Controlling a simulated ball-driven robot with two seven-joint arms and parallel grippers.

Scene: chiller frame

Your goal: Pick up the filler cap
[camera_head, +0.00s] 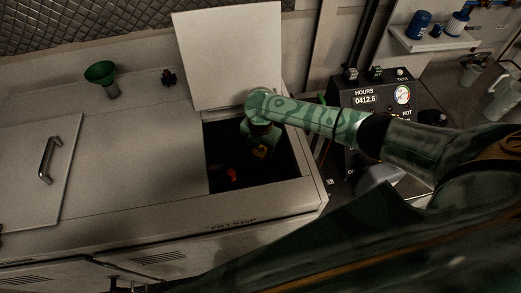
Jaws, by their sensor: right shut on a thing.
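My right arm comes in from the right, and its hand points down into the dark open compartment (289,178) of the pale cabinet. The right gripper (258,167) is shut on the filler cap inside. Shadow and the hand hide the fingertips and the cap, so its shape and seating cannot be made out. A small red-orange thing (232,175) shows in the dark, left of the gripper. My left gripper is not in view.
The raised lid (228,50) stands behind the opening. A green funnel (101,74) and a small dark knobbed thing (168,77) are on the cabinet top. A gauge panel (365,100) stands right of the opening. A shelf (432,38) holds blue containers.

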